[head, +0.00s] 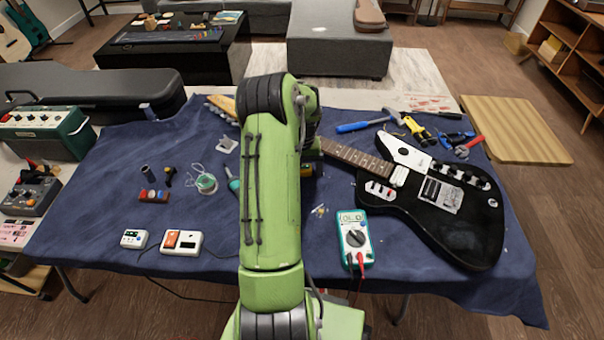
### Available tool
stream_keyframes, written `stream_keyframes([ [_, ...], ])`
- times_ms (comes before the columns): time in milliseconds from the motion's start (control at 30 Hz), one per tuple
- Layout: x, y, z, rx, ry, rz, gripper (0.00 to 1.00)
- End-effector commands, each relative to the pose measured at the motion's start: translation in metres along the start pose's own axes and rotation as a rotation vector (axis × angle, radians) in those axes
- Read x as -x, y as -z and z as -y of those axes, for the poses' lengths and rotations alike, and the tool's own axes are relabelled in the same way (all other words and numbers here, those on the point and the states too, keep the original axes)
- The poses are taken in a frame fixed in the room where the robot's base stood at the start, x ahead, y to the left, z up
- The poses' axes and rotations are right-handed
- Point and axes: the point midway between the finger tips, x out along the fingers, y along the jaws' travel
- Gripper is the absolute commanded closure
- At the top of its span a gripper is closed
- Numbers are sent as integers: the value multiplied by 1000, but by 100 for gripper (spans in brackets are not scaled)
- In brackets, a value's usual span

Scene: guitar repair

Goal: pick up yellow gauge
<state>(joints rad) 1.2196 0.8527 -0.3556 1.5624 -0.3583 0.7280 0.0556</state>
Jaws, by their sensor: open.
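My green arm reaches over the middle of the blue-covered table and hides much of what lies behind it. My gripper (312,158) shows only in part at the right edge of the arm, low over the table near the guitar's neck; its fingertips are mostly hidden. A yellow and black tool (418,128) lies at the back right, beyond the guitar.
A black electric guitar (440,215) fills the table's right side. A multimeter (355,240) lies before it. A blue hammer (362,125) and red-handled pliers (468,146) lie behind. A solder spool (206,183) and small boxes (182,242) lie left.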

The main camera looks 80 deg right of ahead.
Motion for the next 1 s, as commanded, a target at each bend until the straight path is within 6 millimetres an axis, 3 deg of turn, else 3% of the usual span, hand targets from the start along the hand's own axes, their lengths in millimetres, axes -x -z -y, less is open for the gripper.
stream_keyframes([
  [133, 2, 0, 0, 0, 0, -2, 10],
  [500, 3, 0, 0, 0, 0, -2, 67],
  [767, 8, 1, 0, 0, 0, -4, 68],
  [1000, 66, 2, 0, -1, 0, -8, 68],
])
